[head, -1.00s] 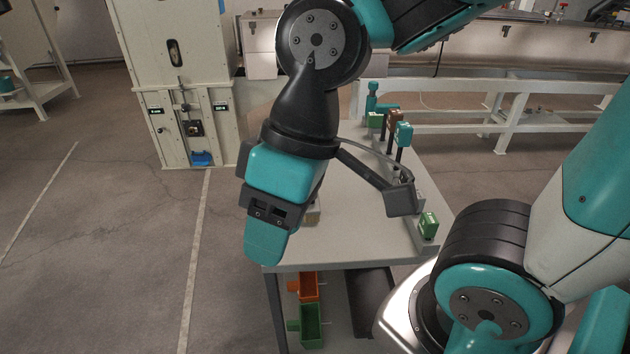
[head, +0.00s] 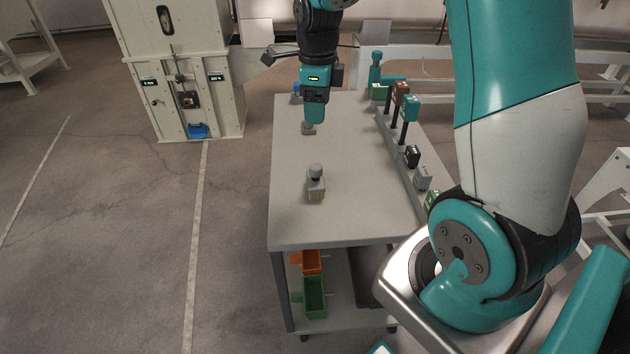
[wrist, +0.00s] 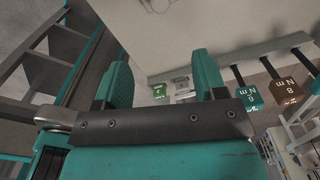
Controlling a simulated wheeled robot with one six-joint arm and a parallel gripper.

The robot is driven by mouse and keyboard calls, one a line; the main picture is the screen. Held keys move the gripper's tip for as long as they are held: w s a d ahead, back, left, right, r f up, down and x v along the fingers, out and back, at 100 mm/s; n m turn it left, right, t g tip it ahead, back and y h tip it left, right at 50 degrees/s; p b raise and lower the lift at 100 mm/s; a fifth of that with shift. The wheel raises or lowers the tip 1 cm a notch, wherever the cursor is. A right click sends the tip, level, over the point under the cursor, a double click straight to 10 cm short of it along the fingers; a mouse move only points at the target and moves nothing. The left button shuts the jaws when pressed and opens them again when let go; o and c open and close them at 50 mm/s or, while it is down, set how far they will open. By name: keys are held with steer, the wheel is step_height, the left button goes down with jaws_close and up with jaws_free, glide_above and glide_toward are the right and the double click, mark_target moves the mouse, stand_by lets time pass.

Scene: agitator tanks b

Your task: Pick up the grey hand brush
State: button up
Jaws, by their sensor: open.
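A small grey block with a rounded grey knob and a tan lower edge (head: 316,185), which looks like the grey hand brush, stands on the grey table (head: 290,225) nearer its front. My gripper (head: 314,118) points down over the table farther back, apart from this block. A second small grey item (head: 308,130) shows just below my fingertips, partly hidden by them; I cannot tell what it is or whether they touch it. In the wrist view the two teal fingers of my gripper (wrist: 162,80) stand wide apart with nothing held between them.
A rail along the table's right side carries a teal block (head: 411,106), a brown block (head: 400,90) and other small units. A blue-topped item (head: 296,94) stands at the back left. Orange (head: 311,262) and green (head: 314,297) bins sit on the lower shelf.

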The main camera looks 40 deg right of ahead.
steer(key=p, duration=0.1)
glide_above(316, 166)
step_height(316, 166, down, 11)
steer(key=shift+s+d+f, duration=0.1)
steer(key=shift+s, duration=0.05)
steer(key=shift+f+p, duration=0.75)
steer(key=shift+f, duration=2.3)
steer(key=shift+c, duration=0.5)
steer(key=c, duration=1)
